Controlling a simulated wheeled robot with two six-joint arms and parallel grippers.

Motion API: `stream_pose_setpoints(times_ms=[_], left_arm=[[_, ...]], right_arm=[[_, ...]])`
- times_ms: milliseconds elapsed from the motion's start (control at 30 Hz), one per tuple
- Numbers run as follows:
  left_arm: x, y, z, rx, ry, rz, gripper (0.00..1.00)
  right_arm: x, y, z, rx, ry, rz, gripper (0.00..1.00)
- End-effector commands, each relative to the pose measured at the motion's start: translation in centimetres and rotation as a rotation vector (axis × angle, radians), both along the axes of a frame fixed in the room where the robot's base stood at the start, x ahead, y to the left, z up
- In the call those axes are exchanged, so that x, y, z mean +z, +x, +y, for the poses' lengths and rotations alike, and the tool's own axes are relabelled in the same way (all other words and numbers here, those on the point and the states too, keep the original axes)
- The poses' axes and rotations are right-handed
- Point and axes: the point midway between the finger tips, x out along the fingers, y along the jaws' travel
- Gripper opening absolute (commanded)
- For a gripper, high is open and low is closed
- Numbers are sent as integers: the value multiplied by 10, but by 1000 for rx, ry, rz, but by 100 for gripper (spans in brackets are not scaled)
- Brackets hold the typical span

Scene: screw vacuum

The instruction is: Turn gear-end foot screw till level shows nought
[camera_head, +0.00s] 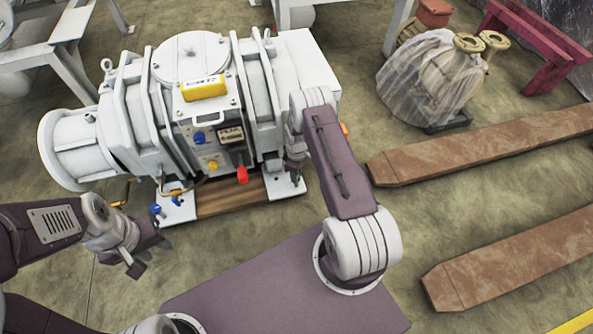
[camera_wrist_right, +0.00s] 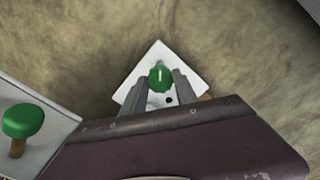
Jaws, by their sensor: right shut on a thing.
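The white vacuum pump (camera_head: 140,100) stands on its feet, with a yellow level (camera_head: 204,87) on its top plate. The level's dark display is too small to read. My right gripper (camera_head: 297,179) reaches down at the pump's right foot. In the right wrist view my right gripper (camera_wrist_right: 160,86) is shut on a green foot screw knob (camera_wrist_right: 160,78), with a finger on each side. The knob has a white mark and sits over a white foot plate (camera_wrist_right: 152,58). My left gripper (camera_head: 148,258) is open and empty, held low in front of the pump's left foot.
Another green knob (camera_wrist_right: 22,121) shows at left in the right wrist view. Blue knobs (camera_head: 156,210) stand at the pump's left foot. Rusty beams (camera_head: 480,145) lie on the floor at right.

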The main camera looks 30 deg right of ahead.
Motion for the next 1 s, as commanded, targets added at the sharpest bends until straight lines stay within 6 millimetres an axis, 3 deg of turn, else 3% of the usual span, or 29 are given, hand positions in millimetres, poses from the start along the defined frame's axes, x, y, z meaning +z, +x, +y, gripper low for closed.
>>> stream_pose_setpoints(times_ms=[500, 1000], left_arm=[[17, 0, 0, 0, 0, 0, 36], [21, 0, 0, 0, 0, 0, 36]], right_arm=[[1, 0, 0, -450, 0, 0, 0], [0, 0, 0, -664, 0, 0, 0]])
